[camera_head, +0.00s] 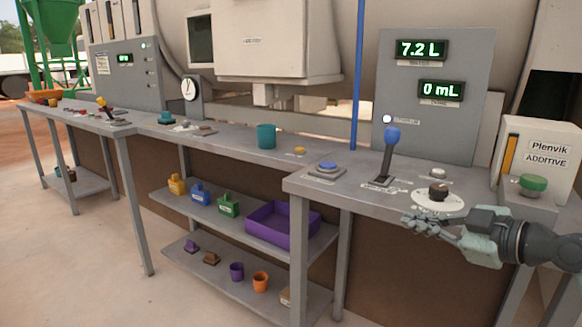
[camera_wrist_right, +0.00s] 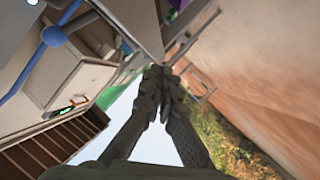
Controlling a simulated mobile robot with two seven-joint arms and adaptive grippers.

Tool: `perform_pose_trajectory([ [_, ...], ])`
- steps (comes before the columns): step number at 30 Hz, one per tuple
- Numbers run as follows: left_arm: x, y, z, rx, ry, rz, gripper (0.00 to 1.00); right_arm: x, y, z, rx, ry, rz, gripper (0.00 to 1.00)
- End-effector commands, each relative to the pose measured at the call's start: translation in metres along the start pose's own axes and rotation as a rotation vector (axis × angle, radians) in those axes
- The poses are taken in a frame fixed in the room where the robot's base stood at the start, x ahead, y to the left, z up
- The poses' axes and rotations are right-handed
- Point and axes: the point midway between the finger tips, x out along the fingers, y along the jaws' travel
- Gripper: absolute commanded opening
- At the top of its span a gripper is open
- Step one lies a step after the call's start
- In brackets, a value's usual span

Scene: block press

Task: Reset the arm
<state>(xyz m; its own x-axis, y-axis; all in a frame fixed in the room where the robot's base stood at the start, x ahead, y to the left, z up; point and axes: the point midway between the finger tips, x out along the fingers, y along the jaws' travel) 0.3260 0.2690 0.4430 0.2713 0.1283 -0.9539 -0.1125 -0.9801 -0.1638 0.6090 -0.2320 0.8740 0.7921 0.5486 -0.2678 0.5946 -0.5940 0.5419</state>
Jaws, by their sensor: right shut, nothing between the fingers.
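My right gripper (camera_head: 418,224) comes in from the right in the head view. It is shut and empty, in front of the right-hand bench (camera_head: 350,205) near its front edge. It is just below and left of the black knob (camera_head: 438,192) on its white dial, apart from it as far as I can tell. In the right wrist view the dark fingers (camera_wrist_right: 160,75) meet at their tips with nothing between them. My left gripper is not in view.
A blue-topped lever (camera_head: 392,136) stands upright on the bench, beside a blue button (camera_head: 328,166). A panel (camera_head: 432,115) reads 7.2 L and 0 mL. An additive box (camera_head: 540,155) and green button (camera_head: 533,184) are at right. A purple tray (camera_head: 282,224) sits on the shelf.

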Motion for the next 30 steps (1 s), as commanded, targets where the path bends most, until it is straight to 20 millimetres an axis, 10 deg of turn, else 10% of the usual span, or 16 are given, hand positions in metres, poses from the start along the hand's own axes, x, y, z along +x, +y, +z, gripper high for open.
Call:
perform_pose_trajectory([
  [7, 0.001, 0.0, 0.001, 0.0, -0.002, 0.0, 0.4, -0.008, -0.082, 0.152, 0.19, -0.417, -0.032, 0.0],
  [15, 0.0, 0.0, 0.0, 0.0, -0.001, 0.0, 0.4, -0.083, -0.176, 0.293, 0.327, -0.889, 0.038, 0.0],
  [28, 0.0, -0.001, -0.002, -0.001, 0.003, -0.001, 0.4, -0.206, -0.254, 0.38, 0.332, -1.303, 0.218, 0.0],
  [30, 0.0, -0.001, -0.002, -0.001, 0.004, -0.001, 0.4, -0.189, -0.276, 0.372, 0.417, -1.273, 0.209, 0.0],
])
